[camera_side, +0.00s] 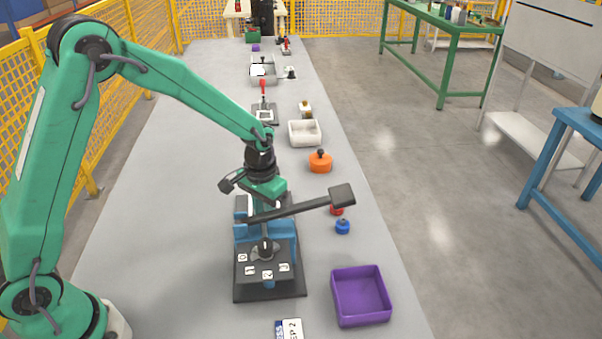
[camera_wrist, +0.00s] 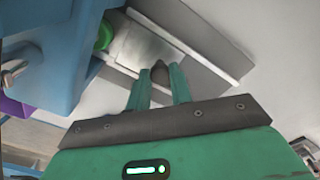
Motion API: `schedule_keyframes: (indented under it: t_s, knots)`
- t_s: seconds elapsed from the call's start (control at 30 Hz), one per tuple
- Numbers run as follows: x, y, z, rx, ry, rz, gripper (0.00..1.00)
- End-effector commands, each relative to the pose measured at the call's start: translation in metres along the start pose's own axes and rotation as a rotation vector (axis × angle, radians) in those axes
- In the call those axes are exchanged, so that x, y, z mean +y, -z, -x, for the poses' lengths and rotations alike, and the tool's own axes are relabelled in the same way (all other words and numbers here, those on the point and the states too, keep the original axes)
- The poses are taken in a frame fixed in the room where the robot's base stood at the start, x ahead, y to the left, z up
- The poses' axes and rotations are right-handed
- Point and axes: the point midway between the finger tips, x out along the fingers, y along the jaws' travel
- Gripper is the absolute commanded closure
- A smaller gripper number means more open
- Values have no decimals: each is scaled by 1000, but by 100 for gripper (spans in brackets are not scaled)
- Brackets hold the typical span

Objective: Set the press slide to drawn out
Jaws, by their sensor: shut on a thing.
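The press stands on the bench in the side view, with a blue frame (camera_side: 280,231) and a dark front plate (camera_side: 256,283) carrying number tags 0 to 3. A dark lever (camera_side: 310,204) reaches to the right across it. My gripper (camera_wrist: 159,80) is behind the press; in the wrist view its two green fingers are shut on a dark knob (camera_wrist: 160,70). The knob stands at a pale metal plate (camera_wrist: 139,49), which seems to be the press slide. How far the slide is out cannot be told. In the side view the press and lever hide my fingertips.
A purple bin (camera_side: 361,298) stands right of the press. A blue knobbed piece (camera_side: 342,227), a red one (camera_side: 337,210) and an orange lidded pot (camera_side: 320,162) lie along the right side. A white tray (camera_side: 305,134) is farther back. The bench's left side is clear.

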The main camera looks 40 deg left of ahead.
Motion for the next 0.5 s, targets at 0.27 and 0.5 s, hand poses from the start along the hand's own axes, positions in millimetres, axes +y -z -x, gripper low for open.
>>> schedule_keyframes:
  t_s: [0.27,0.5]
  knots:
    - [-35,36,1,6,0,6,100]
    - [-60,62,1,7,0,3,100]
